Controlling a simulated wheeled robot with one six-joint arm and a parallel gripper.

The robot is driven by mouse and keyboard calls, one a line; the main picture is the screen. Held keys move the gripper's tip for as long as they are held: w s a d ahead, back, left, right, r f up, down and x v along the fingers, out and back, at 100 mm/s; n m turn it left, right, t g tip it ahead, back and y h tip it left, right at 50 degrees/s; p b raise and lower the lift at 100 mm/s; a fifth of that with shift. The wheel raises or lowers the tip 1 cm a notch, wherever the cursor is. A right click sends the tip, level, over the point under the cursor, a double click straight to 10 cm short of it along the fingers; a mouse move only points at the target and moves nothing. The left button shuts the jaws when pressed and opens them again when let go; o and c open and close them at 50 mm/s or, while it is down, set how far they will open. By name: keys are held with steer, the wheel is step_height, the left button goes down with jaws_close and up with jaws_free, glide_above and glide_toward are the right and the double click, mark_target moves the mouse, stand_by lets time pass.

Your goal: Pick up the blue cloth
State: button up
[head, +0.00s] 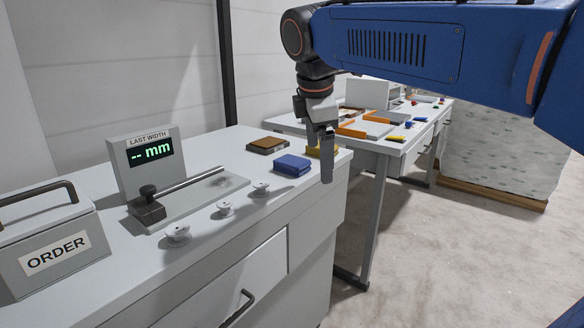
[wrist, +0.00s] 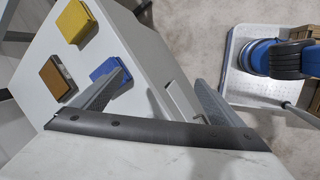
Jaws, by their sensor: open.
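The blue cloth (head: 292,165) is a small folded block lying on the grey cabinet top near its front edge. In the wrist view the blue cloth (wrist: 108,72) shows beside the left finger, which partly covers it. My gripper (head: 327,160) points down at the right end of the cabinet, to the right of the cloth and apart from it in the head view. In the wrist view my gripper (wrist: 160,82) has its two fingers spread wide with nothing between them but the cabinet's edge and front below.
A brown cloth (head: 267,145) and a yellow cloth (head: 322,150) lie near the blue one. Several white knobs (head: 225,208), a width gauge (head: 150,165) and an ORDER box (head: 55,240) stand to the left. A second table (head: 385,145) with coloured items stands behind.

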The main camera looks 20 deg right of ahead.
mark_target(291, 160)
steer(key=w+a+r+n+h, duration=0.1)
steer(key=w+a+r+n, duration=0.75)
steer(key=w, duration=0.25)
steer(key=shift+h, duration=0.3)
steer(key=x, duration=1.6)
steer(key=shift+s+d+f, duration=0.2)
steer(key=shift+d, duration=0.3)
steer(key=shift+c, duration=0.7)
steer(key=c, duration=1)
